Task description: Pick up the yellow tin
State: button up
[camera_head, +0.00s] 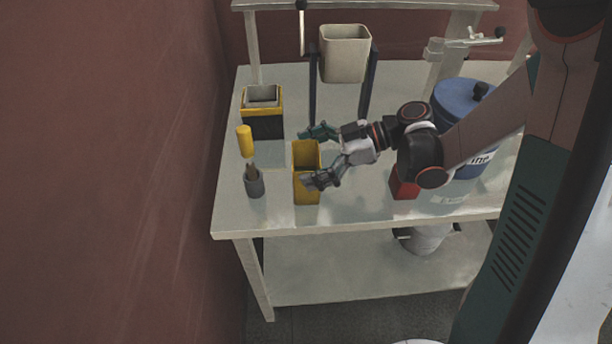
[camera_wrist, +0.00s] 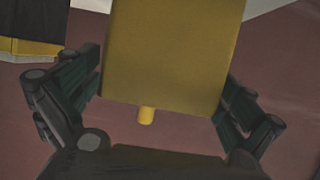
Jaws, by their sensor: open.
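The yellow tin (camera_head: 304,190) stands upright on the white table, near its front left, and looks open at the top. My gripper (camera_head: 312,157) is open, with one finger on the far side of the tin and the other across its near side in the head view. In the wrist view the tin (camera_wrist: 172,55) fills the upper middle. The fingers of my gripper (camera_wrist: 160,105) lie to its left and right. I cannot tell whether either finger touches it. The near finger hides part of the tin in the head view.
A grey cup with a yellow-handled tool (camera_head: 254,184) stands left of the tin. A black and yellow box (camera_head: 263,124) is behind it. A beige hopper (camera_head: 345,56) hangs on a stand. A red box (camera_head: 402,186) and a blue-lidded drum (camera_head: 455,100) are at right.

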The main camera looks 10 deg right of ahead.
jog(key=c, duration=1.4)
jog(key=shift+c, duration=0.2)
